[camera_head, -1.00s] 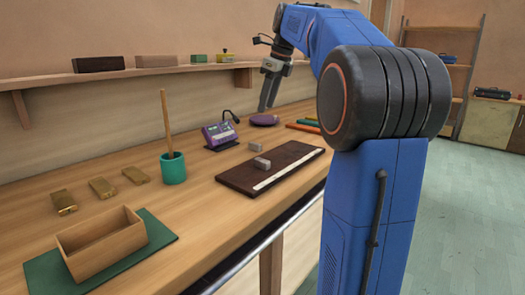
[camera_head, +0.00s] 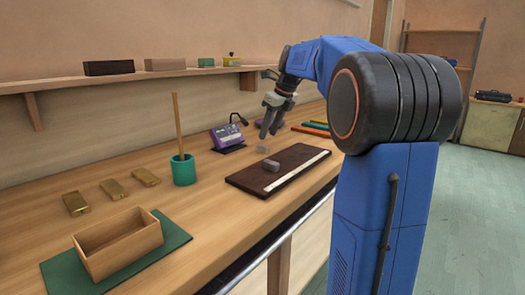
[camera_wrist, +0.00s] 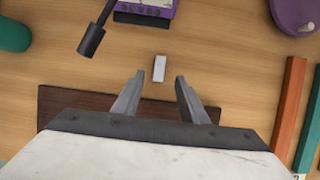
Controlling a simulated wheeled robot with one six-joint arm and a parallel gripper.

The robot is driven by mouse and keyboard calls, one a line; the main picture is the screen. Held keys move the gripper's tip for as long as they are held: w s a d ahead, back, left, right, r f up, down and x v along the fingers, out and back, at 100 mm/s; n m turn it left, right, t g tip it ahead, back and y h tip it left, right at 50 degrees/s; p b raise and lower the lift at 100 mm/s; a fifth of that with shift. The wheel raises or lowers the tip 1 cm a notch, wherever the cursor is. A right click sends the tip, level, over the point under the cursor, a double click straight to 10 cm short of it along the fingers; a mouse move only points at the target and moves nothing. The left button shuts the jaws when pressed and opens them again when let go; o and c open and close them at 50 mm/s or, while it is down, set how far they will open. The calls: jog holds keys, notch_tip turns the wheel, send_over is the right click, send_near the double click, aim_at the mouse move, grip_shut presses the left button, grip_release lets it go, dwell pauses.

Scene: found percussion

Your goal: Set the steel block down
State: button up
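My gripper (camera_head: 269,133) is open and empty, pointing down above the bench behind the dark board (camera_head: 242,180). A small light-grey block (camera_head: 262,149) lies on the bare wood just behind the board. In the wrist view this block (camera_wrist: 159,68) shows between and slightly beyond the two spread fingertips, not touched by them. A second, darker grey block (camera_head: 271,165) sits on the dark board beside its white strip; the wrist view does not show it. I cannot tell for certain which of the two is the steel block.
A purple device (camera_head: 226,136) with a bent arm and a teal cup (camera_head: 184,170) holding a stick stand left of the gripper. Coloured bars (camera_head: 312,130) lie to the right. Brass pieces (camera_head: 114,188) and a wooden box (camera_head: 120,240) on a green mat are nearer left.

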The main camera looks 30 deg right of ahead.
aim_at(263, 146)
jog(key=shift+x, duration=3.05)
jog(key=shift+c, duration=0.6)
grip_shut()
